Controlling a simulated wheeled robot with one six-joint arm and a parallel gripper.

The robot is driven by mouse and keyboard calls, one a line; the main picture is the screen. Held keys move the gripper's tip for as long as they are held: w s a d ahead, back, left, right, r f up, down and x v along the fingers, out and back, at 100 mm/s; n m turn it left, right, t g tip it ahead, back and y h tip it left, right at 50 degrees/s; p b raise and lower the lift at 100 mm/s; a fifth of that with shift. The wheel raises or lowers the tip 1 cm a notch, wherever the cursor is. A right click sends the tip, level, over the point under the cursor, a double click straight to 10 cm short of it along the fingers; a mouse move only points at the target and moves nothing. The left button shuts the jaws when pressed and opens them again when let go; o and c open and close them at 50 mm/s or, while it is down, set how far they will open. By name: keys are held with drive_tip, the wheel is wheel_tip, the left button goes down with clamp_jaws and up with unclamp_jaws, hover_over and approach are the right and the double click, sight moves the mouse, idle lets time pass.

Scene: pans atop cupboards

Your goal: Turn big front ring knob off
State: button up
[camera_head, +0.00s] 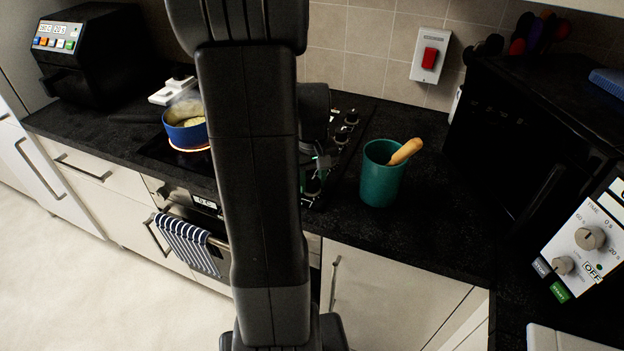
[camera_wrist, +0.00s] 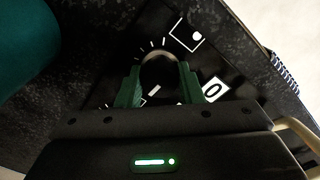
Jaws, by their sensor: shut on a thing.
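My gripper has two green fingers, which in the wrist view (camera_wrist: 160,80) are closed around the sides of a dark round knob (camera_wrist: 158,66) with a pale rim. Tick marks and a white square symbol with a dot are printed by the knob, and a "0" label lies to its right. In the head view my gripper (camera_head: 311,172) is at the front end of the hob's knob row, largely hidden behind my arm. Other knobs (camera_head: 346,127) show behind it. A blue pot (camera_head: 186,133) with pale contents stands on a glowing orange ring (camera_head: 189,147).
A teal pot (camera_head: 380,180) with a wooden-looking handle in it stands close to the right of my gripper. A dark microwave (camera_head: 540,130) is further right. A striped towel (camera_head: 188,246) hangs on the oven handle below.

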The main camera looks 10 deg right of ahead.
sight(312, 180)
drive_tip(key=shift+n, duration=0.3)
idle(0.4)
drive_tip(key=o, duration=1)
drive_tip(key=shift+c, duration=0.2)
drive_tip(key=shift+r, duration=0.1)
wheel_tip(312, 180, up, 14)
drive_tip(key=shift+f, duration=0.25)
wheel_tip(312, 180, down, 14)
drive_tip(key=shift+r, duration=0.1)
